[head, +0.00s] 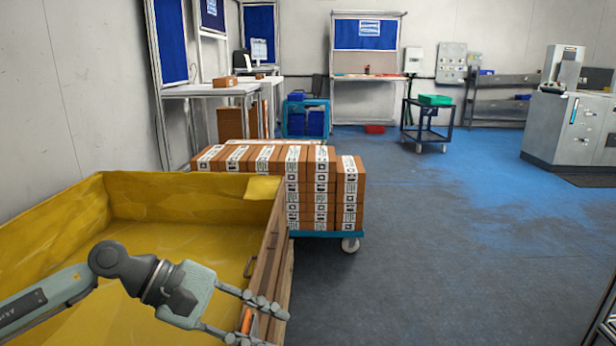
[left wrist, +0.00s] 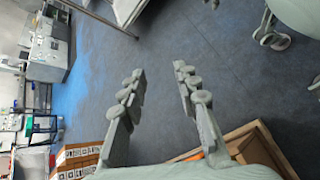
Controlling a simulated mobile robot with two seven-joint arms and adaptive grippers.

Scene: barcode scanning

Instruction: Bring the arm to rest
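My left gripper (head: 272,328) is at the lower left of the head view, by the wooden side of the yellow-lined crate (head: 60,215). Its two fingers are spread, and in the left wrist view (left wrist: 159,72) the gap between them is empty, with floor behind. A small orange item (head: 246,320) shows between the fingers in the head view, at the crate's side. It also shows low in the left wrist view (left wrist: 196,156), partly hidden by a finger. My right gripper cannot be made out in either view.
A blue cart (head: 325,234) stacked with brown boxes (head: 318,185) stands just beyond the crate. A dark cart with a green bin (head: 435,100), workbenches and a grey machine (head: 568,125) stand farther back. The blue-grey floor (head: 450,240) on the right is clear.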

